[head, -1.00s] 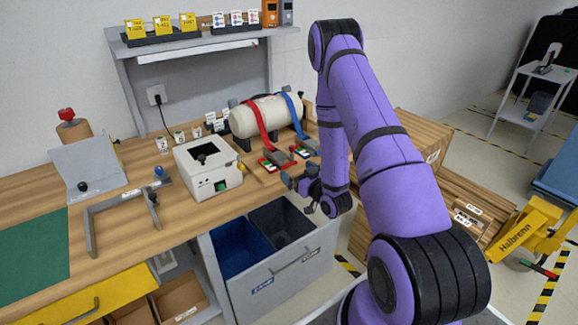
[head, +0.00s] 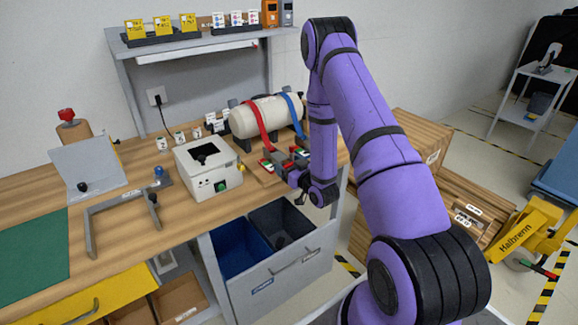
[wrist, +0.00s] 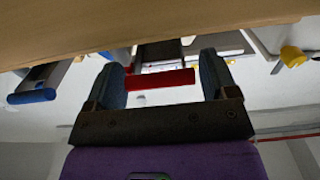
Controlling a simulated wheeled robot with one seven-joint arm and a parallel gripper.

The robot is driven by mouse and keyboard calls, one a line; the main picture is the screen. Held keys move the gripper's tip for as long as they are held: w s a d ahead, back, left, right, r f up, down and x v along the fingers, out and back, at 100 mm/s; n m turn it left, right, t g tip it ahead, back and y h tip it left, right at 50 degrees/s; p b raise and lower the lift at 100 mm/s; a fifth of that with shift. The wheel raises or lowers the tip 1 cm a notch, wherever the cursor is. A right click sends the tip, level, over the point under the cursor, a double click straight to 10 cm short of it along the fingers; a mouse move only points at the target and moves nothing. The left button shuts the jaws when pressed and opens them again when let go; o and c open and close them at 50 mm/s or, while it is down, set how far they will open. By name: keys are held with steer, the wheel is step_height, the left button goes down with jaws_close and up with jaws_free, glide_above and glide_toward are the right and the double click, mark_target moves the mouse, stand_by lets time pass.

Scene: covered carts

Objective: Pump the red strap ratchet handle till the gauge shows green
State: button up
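The red strap (head: 256,122) runs over a cream tank and down to its ratchet on the bench. The red ratchet handle (wrist: 160,79) shows in the wrist view as a horizontal bar across the gap between my fingers. My gripper (wrist: 160,68) is open, with a finger near each end of the bar; I cannot tell whether they touch it. In the head view my gripper (head: 287,164) is low at the ratchets and partly covers them. A small red and green panel (head: 267,163) shows beside the red ratchet, but its gauge reading is too small to tell.
The blue strap (head: 292,108) runs over the tank (head: 243,121) to the right of the red one. Its blue handle (wrist: 32,97) is at the left in the wrist view. A white box (head: 204,170) stands left of the ratchets. Open bins (head: 235,245) are below the bench edge.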

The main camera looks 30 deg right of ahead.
steer(key=shift+w+r+g, duration=0.1)
steer(key=shift+r+g, duration=0.6)
steer(key=shift+r, duration=0.25)
steer(key=shift+c, duration=0.2)
steer(key=shift+w+r, duration=0.15)
steer(key=shift+r, duration=0.65)
steer(key=o, duration=1.2)
steer(key=s+r, duration=0.1)
steer(key=s, duration=0.9)
steer(key=shift+s+d+r, duration=0.15)
steer(key=shift+s+r, duration=0.05)
steer(key=shift+s, duration=0.15)
steer(key=shift+c, duration=0.5)
